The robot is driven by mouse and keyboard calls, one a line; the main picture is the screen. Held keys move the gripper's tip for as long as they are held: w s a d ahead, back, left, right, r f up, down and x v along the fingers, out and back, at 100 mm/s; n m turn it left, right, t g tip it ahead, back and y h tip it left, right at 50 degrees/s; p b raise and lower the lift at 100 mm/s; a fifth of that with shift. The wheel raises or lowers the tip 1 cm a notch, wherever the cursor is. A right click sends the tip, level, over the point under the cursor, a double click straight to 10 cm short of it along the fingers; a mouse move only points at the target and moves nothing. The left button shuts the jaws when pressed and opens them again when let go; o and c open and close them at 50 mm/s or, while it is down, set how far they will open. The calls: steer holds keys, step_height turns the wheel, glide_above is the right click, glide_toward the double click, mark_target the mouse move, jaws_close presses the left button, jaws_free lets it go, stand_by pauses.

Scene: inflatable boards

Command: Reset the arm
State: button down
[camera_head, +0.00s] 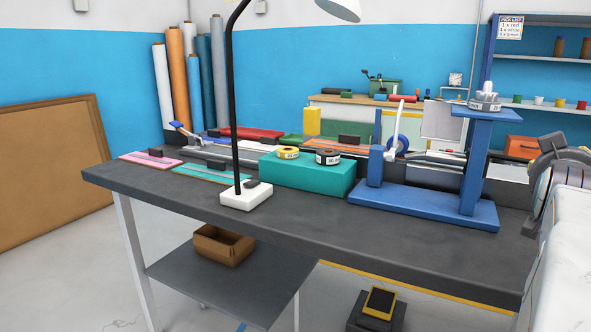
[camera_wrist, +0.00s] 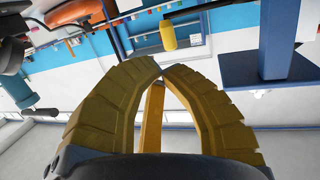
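My gripper (camera_wrist: 161,70) shows in the wrist view with two ridged yellow fingers. Their tips come together at the top middle, with nothing seen held between them. A yellow-orange bar (camera_wrist: 152,118) shows through the gap below the tips; I cannot tell what it belongs to. In the head view, my arm (camera_head: 562,180) shows only in part at the right edge, beside the end of the dark workbench (camera_head: 400,245). The fingers are not visible in that view.
The workbench carries a blue stand (camera_head: 430,204), a teal block (camera_head: 310,178) with two tape rolls, and a black lamp (camera_head: 235,110) on a white base. A cardboard box (camera_head: 222,246) sits on the lower shelf. Bare bench top lies along the front.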

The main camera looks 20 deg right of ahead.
steer(key=w+a+r+n+y+p, duration=0.1)
steer(key=w+a+n+y+p, duration=0.3)
steer(key=a+p, duration=0.65)
steer(key=w+a+r+n+y+p, duration=0.15)
steer(key=a+y+p, duration=0.5)
steer(key=a, duration=0.65)
steer(key=s+a+r+n+g+y+p, duration=0.2)
steer(key=s+a+n+g+p, duration=0.3)
steer(key=s+a+p, duration=0.7)
steer(key=a+n+y+p, duration=0.1)
steer(key=a+p, duration=0.3)
steer(key=p, duration=0.1)
steer(key=shift+s+a+p, duration=0.2)
steer(key=shift+s+p, duration=0.05)
steer(key=shift+p, duration=0.15)
steer(key=shift+r+y, duration=0.1)
steer(key=shift+y, duration=0.15)
